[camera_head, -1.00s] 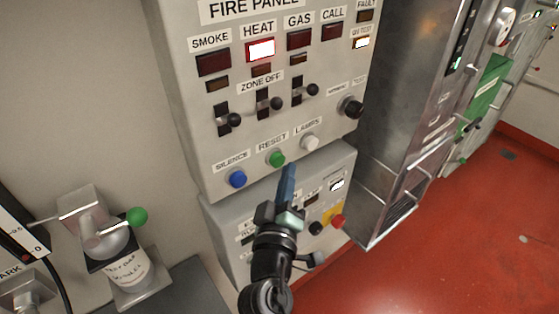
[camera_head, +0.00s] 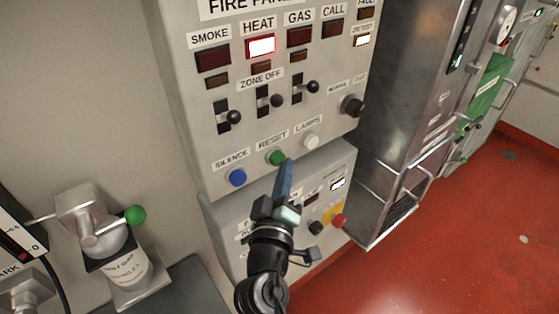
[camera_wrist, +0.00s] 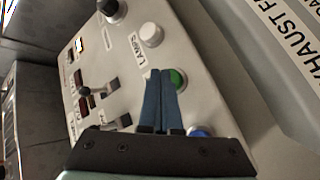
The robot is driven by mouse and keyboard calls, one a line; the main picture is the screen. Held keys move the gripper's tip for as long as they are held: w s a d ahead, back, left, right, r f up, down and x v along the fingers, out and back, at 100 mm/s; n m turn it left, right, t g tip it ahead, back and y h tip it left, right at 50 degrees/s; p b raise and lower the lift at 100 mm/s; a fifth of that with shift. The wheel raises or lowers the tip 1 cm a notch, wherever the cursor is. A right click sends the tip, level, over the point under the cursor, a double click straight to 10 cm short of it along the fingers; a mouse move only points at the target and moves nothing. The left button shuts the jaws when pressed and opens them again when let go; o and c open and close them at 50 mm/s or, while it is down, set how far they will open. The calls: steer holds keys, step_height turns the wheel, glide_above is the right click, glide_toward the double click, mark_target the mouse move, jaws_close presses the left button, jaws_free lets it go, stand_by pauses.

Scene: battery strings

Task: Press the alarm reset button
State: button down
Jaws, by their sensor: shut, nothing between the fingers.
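The fire panel (camera_head: 190,128) is a grey box on the wall. Its green reset button (camera_head: 276,158) sits in the bottom row, under the RESET label. My gripper (camera_head: 287,163) is shut and empty, with its blue fingertips just below and right of the green button in the head view. In the wrist view the fingers (camera_wrist: 161,75) reach up to the green button (camera_wrist: 178,78) and cover part of it. I cannot tell whether the fingertips touch it. The HEAT lamp (camera_head: 261,46) is lit red.
The blue silence button (camera_head: 237,177) and the white lamps button (camera_head: 310,141) flank the green one. A lower grey box with a red button (camera_head: 338,221) is below. A metal cabinet (camera_head: 405,110) stands at the right.

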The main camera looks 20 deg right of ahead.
steer(key=shift+w+a+b, duration=0.3)
steer(key=shift+w+b, duration=0.1)
steer(key=shift+w, duration=0.25)
stand_by(0.8)
steer(key=shift+s, duration=0.15)
stand_by(0.3)
steer(key=shift+s+d+p, duration=0.2)
steer(key=shift+s, duration=0.25)
steer(key=shift+s+d+p, duration=0.15)
steer(key=shift+s+d, duration=0.05)
steer(key=shift+s, duration=0.25)
steer(key=s, duration=0.1)
steer(key=s+d+p, duration=0.1)
steer(key=s, duration=0.2)
steer(key=shift+s+d, duration=0.35)
stand_by(0.4)
